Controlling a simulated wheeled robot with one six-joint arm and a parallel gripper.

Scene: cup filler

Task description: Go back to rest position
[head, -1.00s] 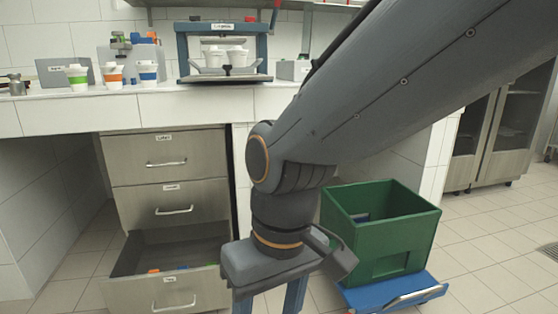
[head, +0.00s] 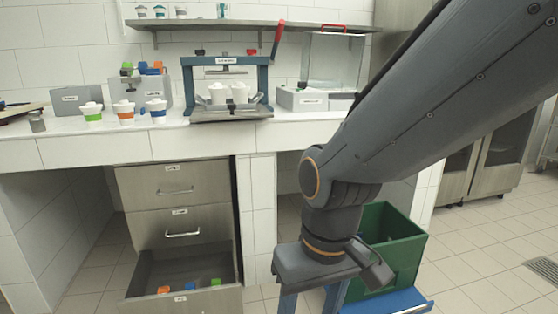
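My gripper (head: 314,300) hangs pointing down at the bottom of the head view, right of the drawer unit and in front of the green crate (head: 410,245). Its two blue fingers stand apart and nothing shows between them. The fingertips are cut off by the lower edge of the picture. My arm reaches in from the upper right and hides part of the counter and of the crate.
The bottom drawer (head: 185,270) is pulled out with small coloured pieces inside. Cups with green, orange and blue bands (head: 125,113) stand on the counter (head: 95,148). A blue-framed press (head: 226,88) holds white cups. The crate sits on a blue trolley (head: 390,300).

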